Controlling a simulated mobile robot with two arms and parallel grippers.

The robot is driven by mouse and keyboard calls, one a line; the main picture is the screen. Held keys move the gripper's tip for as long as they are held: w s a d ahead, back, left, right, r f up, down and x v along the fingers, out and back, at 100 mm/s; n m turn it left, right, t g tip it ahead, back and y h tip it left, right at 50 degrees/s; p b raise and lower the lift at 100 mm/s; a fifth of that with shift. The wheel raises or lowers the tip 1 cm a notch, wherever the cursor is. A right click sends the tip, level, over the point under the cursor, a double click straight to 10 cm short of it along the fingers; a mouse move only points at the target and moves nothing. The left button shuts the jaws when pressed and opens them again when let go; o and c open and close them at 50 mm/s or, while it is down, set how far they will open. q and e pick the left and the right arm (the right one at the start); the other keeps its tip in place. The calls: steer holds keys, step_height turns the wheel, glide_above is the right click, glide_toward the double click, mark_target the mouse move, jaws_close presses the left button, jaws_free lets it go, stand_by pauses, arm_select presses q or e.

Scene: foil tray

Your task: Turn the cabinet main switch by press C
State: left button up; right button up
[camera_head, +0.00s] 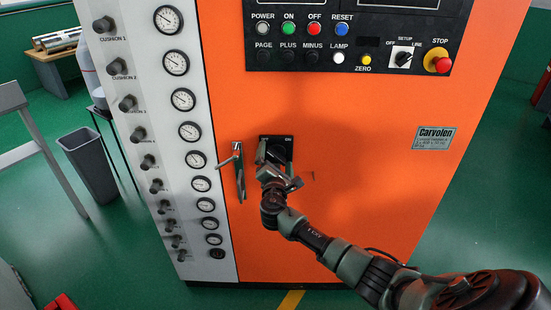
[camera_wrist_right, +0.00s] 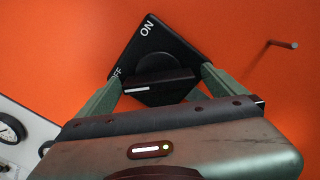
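The main switch is a black square plate with a black knob on the orange cabinet front; the plate shows in the head view (camera_head: 277,140) and in the wrist view (camera_wrist_right: 152,35). In the wrist view the plate reads ON at top and OFF, partly hidden, at left. The knob (camera_wrist_right: 165,82) has a white mark at its left end, on the OFF side. My right gripper (camera_wrist_right: 160,80) is in front of the switch, its fingers spread, one at each end of the knob. I cannot tell whether they touch it. My left gripper is not in view.
A metal door handle (camera_head: 238,170) stands just left of the switch. A grey column of gauges and knobs (camera_head: 190,130) is farther left. A black control panel (camera_head: 345,45) with a red stop button (camera_head: 437,62) is above. A grey bin (camera_head: 90,165) stands on the floor.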

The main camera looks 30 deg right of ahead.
steer(key=b+v, duration=0.1)
steer(key=v, duration=0.6)
steer(key=shift+s+a, duration=0.2)
steer(key=shift+s, duration=0.15)
stand_by(0.4)
steer(key=s+a+f+m+g+y, duration=0.1)
steer(key=s+f+m+g+y, duration=0.15)
steer(key=f, duration=0.95)
steer(key=s+f+m+g+y, duration=0.15)
steer(key=s+f, duration=0.25)
steer(key=f, duration=0.8)
steer(key=s+a+f+m+g+y, duration=0.3)
steer(key=s+f+g, duration=0.1)
steer(key=s+f, duration=0.95)
steer(key=s+a+f+m+g+y, duration=0.1)
steer(key=s+a+f+m+g, duration=0.1)
steer(key=s+f, duration=0.4)
steer(key=s+a+f+m+g+y, duration=0.1)
steer(key=s+a+f+m, duration=0.4)
steer(key=s, duration=1.2)
steer(key=s+a+f+m+g+y, duration=0.1)
steer(key=s+a+f+m+g, duration=0.1)
steer(key=s+a+f+m, duration=0.2)
steer(key=s+f, duration=0.3)
steer(key=s, duration=0.5)
steer(key=shift+f+g, duration=0.15)
steer(key=shift+g, duration=0.25)
